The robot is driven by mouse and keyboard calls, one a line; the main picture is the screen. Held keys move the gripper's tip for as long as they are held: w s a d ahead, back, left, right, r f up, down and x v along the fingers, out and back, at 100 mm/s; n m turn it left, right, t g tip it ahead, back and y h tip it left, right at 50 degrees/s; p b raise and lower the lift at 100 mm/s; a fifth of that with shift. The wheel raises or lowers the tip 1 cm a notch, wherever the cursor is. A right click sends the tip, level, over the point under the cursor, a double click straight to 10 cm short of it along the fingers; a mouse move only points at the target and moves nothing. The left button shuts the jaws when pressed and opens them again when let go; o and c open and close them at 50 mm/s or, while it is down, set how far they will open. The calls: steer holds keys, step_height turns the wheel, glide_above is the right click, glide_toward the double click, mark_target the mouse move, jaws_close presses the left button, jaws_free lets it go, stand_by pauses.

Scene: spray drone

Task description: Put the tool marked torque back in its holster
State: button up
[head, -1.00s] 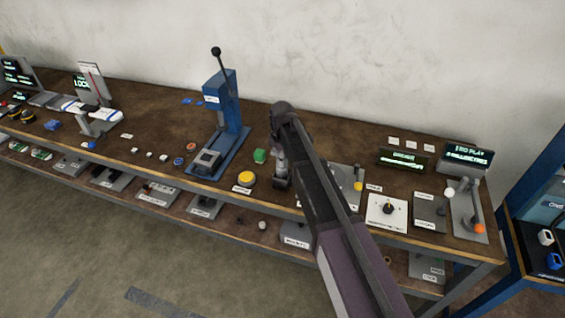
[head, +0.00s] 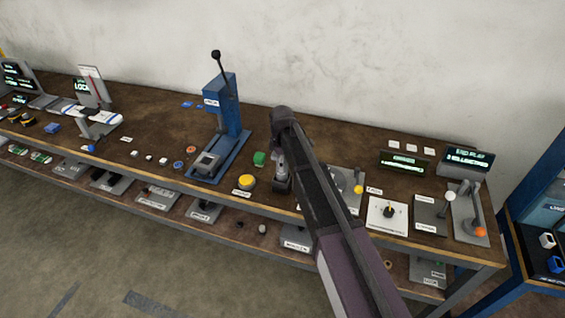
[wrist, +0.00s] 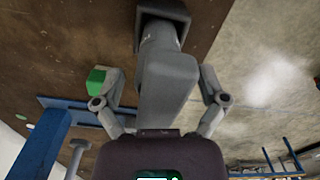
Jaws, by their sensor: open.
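A grey tool (wrist: 165,88) stands with its lower end in a dark square holster (wrist: 163,14) at the bench edge. No marking on the tool is legible. My gripper (wrist: 161,80) is open, with one finger on each side of the tool's grey body and gaps visible on both sides. In the head view, my gripper (head: 280,158) points down over the dark holster (head: 282,184), right of a green block (head: 259,158). My wrist and forearm hide part of the tool and the bench behind it.
A blue lever press (head: 228,125) and a yellow button (head: 246,182) stand left of the holster. Right of my arm are a white dial panel (head: 387,214) and lever units (head: 467,215). A lower shelf holds several labelled stands. A blue rack stands at the far right.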

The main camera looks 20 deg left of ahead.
steer(key=shift+r, duration=0.15)
step_height(320, 180, up, 12)
steer(key=p, duration=1.2)
stand_by(1.0)
steer(key=s+d+m, duration=0.5)
steer(key=d+m, duration=0.2)
steer(key=d, duration=0.6)
steer(key=s+d+m, duration=0.6)
steer(key=d, duration=0.7)
steer(key=s+d+m, duration=0.5)
steer(key=d+m, duration=0.2)
steer(key=d, duration=0.6)
steer(key=shift+s+m, duration=0.3)
steer(key=shift+s, duration=0.1)
step_height(320, 180, down, 7)
steer(key=b, duration=0.7)
steer(key=shift+f, duration=0.2)
